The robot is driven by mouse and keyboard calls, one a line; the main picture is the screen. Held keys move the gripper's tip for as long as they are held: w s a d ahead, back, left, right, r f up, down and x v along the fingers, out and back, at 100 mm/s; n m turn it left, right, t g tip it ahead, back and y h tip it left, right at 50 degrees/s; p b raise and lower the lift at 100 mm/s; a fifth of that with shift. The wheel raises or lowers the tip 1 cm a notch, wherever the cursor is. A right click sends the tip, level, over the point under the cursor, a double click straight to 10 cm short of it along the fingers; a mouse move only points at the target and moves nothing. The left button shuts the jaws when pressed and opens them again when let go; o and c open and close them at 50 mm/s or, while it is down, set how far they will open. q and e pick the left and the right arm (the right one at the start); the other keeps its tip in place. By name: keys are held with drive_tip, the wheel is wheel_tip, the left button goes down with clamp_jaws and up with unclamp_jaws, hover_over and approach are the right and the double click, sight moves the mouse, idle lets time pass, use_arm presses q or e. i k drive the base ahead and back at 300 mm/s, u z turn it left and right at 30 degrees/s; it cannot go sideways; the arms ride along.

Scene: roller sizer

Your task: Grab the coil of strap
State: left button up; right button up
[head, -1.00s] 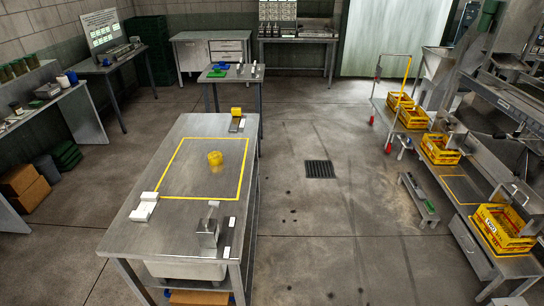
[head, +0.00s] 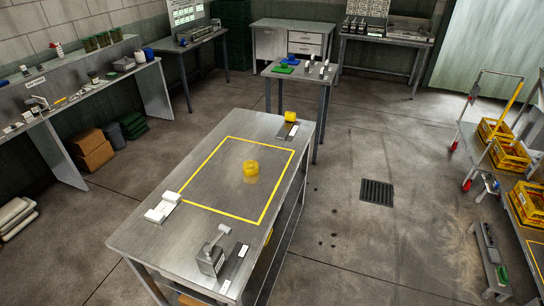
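A small round yellow object (head: 251,168) sits inside the yellow outlined square on the steel table (head: 140,240). It may be the coil of strap, but it is too small to tell for sure. Neither of my grippers is in view.
White blocks (head: 162,208) lie at the table's left edge. A grey metal device with a lever (head: 212,257) stands at the near end. Yellow crates (head: 510,154) stand at right. A drain grate (head: 377,192) lies in the open floor between.

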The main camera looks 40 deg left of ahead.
sight(250, 168)
drive_tip(key=i, duration=2.6)
drive_tip(key=u, duration=4.15)
drive_tip(key=i, duration=0.2)
drive_tip(key=z, duration=0.15)
